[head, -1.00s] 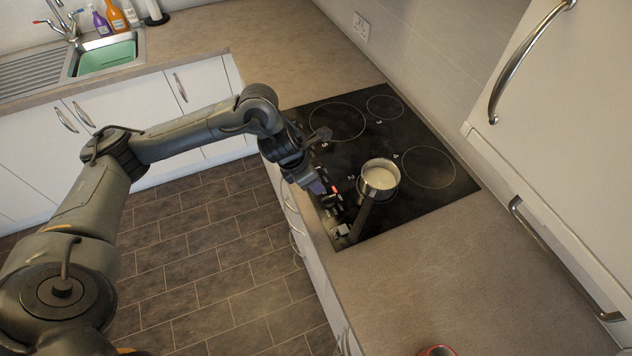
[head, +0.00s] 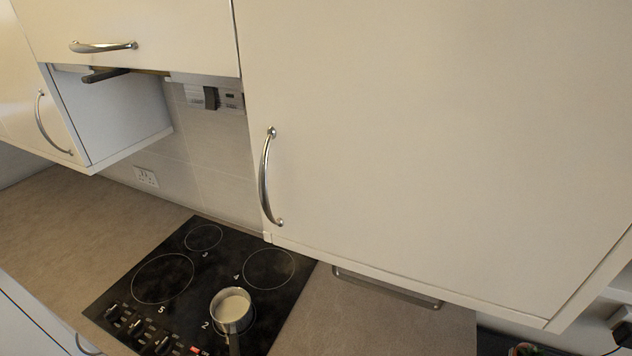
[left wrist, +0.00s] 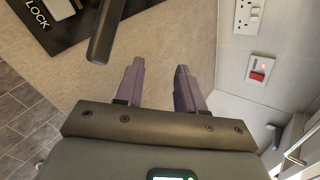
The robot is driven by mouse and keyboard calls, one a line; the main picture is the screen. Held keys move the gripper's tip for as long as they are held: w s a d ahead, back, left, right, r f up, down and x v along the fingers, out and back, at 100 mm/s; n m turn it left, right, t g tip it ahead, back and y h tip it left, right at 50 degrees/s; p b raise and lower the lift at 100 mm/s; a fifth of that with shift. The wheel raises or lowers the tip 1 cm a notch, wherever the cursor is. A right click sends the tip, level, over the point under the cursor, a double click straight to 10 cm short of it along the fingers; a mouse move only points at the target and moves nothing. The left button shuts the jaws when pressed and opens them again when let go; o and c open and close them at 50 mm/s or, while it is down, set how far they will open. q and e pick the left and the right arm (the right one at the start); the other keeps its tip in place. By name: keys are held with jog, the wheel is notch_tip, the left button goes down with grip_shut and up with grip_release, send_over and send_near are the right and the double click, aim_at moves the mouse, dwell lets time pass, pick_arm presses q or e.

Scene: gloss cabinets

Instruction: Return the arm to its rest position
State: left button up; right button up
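My left gripper (left wrist: 160,80) shows in the left wrist view with its two purple-grey fingers apart and nothing between them. It is over the beige worktop, close to a dark bar (left wrist: 108,30) that comes down from the top edge and looks like a pan handle. Neither of my arms shows in the head view. My right gripper is in no frame.
A saucepan (head: 231,308) with pale contents stands on the black hob (head: 130,285). Closed wall cabinets (head: 420,130) with chrome handles (head: 267,180) fill much of the head view. The worktop (head: 100,215) left of the hob is clear.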

pick_arm(q)
jog(key=s+a+f+n+g+y+p, duration=0.1)
jog(key=s+a+n+g+y, duration=0.1)
jog(key=s+n, duration=0.7)
jog(key=s+a+f+n+g+y+p, duration=0.1)
jog(key=s+a+n, duration=0.4)
jog(key=s+n, duration=0.5)
jog(key=n+g+p, duration=0.1)
jog(key=n+g, duration=0.1)
jog(key=n, duration=0.4)
jog(key=shift+n+y, duration=0.3)
jog(key=shift+y, duration=0.1)
jog(key=shift+w+f, duration=0.1)
